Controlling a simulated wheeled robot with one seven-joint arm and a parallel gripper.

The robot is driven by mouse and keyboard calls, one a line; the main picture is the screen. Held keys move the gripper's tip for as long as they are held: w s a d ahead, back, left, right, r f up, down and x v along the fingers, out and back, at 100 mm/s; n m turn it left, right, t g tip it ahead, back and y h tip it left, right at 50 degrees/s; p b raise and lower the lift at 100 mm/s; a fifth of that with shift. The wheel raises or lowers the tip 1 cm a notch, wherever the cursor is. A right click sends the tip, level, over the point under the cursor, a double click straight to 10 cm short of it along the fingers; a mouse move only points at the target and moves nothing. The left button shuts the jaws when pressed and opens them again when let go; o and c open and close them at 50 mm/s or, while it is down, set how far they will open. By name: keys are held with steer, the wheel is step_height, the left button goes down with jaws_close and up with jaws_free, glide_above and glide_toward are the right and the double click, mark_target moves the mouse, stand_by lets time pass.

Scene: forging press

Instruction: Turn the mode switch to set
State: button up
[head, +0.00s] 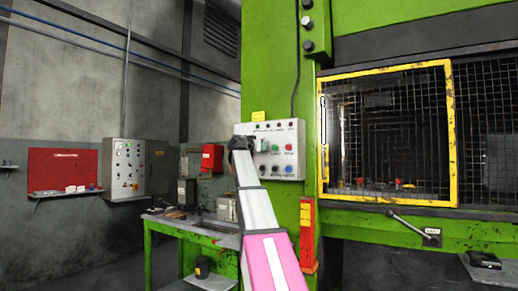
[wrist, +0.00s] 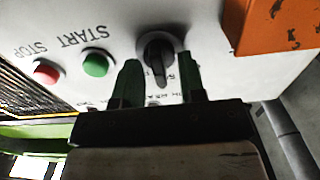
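The mode switch (wrist: 157,52) is a black rotary knob on the pale control panel (wrist: 205,25) in the wrist view. Its bar points down in that picture, towards my gripper. My gripper (wrist: 159,66) is open, with one dark green finger on each side of the knob's bar. Gaps show between the fingers and the bar, and I cannot tell whether either finger touches the knob. The labels by the knob are upside down and partly hidden by the fingers. In the head view, my gripper (head: 241,143) covers the left part of the panel (head: 297,128) and hides the knob.
A green START button (wrist: 96,63) and a red STOP button (wrist: 46,72) sit left of the knob in the wrist view. An orange part (wrist: 275,28) is at upper right. In the head view, the yellow-framed mesh guard (head: 451,130) is right of the panel and a green workbench (head: 165,232) is left.

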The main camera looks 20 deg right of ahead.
steer(key=v, duration=1)
steer(key=shift+s+a, duration=0.25)
steer(key=shift+a, duration=0.05)
steer(key=s+a+f+n+g+y, duration=0.1)
steer(key=a+f+n+g+y, duration=0.2)
steer(key=f, duration=2)
steer(key=s+a+f+n+g+y, duration=0.1)
steer(key=a+f+n+y, duration=0.2)
steer(key=f, duration=1.9)
steer(key=s+a+f+n+g+y, duration=0.1)
steer(key=s+a+f+g+y, duration=0.1)
steer(key=s+f, duration=0.6)
steer(key=s+a+f+n+g+y, duration=0.2)
steer(key=s+f, duration=0.7)
steer(key=f, duration=0.6)
steer(key=s+a+f+n+g+y, duration=0.1)
steer(key=s+a+f+g+y, duration=0.2)
steer(key=s+f, duration=0.5)
step_height(320, 180, down, 5)
steer(key=shift+s+a+r+y, duration=0.2)
steer(key=shift+a+y, duration=0.4)
steer(key=shift+a, duration=0.4)
